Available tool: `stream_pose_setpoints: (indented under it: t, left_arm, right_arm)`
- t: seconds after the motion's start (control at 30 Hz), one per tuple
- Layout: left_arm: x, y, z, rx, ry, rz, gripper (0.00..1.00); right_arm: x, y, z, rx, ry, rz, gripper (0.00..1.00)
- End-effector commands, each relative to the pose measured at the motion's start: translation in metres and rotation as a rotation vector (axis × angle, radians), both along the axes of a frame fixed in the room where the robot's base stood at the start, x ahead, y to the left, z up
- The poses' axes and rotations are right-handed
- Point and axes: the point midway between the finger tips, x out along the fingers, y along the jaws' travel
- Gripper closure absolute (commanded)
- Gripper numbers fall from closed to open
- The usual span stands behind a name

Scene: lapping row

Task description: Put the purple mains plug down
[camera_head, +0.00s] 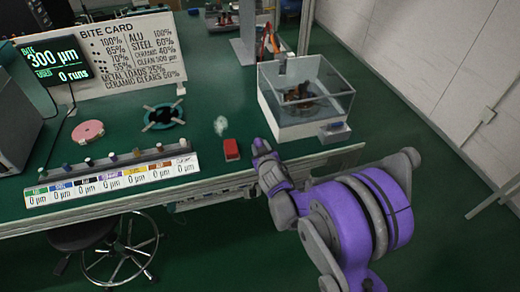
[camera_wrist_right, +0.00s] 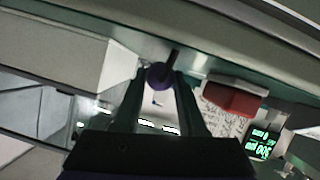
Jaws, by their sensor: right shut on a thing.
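My right gripper (camera_head: 264,152) reaches in from the right, at the front edge of the green bench, just right of the red block. In the right wrist view its two dark fingers (camera_wrist_right: 159,82) are closed on the purple mains plug (camera_wrist_right: 158,74), a small rounded purple body with a dark part sticking out. In the head view the plug is mostly hidden by the gripper and too small to make out clearly. Whether the plug touches the bench, I cannot tell. My left gripper is not in view.
A red block (camera_head: 231,149) lies near the front edge. A clear-walled tank (camera_head: 290,128) stands right behind the gripper. A row of labelled knobs (camera_head: 112,180), a pink disc (camera_head: 87,132) and a dark ring fixture (camera_head: 163,116) are left. Bare green bench shows between them.

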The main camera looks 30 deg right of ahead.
Motion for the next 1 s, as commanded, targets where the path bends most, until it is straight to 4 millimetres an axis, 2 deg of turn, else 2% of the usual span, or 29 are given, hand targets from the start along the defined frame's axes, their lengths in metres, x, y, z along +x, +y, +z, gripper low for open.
stream_pose_setpoints:
  t: [0.07, 0.4, 0.43, 0.6, 0.93, 1.0]
  left_arm:
    - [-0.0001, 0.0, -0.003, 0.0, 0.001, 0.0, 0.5]
    - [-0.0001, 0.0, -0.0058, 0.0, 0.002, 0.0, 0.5]
    - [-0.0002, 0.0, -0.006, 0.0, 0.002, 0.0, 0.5]
    - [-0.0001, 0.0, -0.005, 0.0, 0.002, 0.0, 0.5]
    - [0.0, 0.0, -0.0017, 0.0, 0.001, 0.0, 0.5]
    - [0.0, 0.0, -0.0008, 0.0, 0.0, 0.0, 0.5]
  right_arm:
    - [0.0, 0.0001, -0.0089, 0.0, 0.0, 0.0, 1.0]
    - [-0.0001, 0.0002, -0.012, -0.001, 0.0, 0.0, 1.0]
    - [-0.0001, 0.0001, -0.0122, -0.001, 0.0, 0.0, 0.58]
    - [-0.0001, 0.0005, -0.011, 0.0, 0.0, 0.001, 0.3]
    - [0.0002, 0.0013, -0.0077, 0.0, 0.001, 0.002, 0.3]
    - [-0.0052, 0.0032, -0.0049, 0.0, 0.001, 0.002, 0.3]
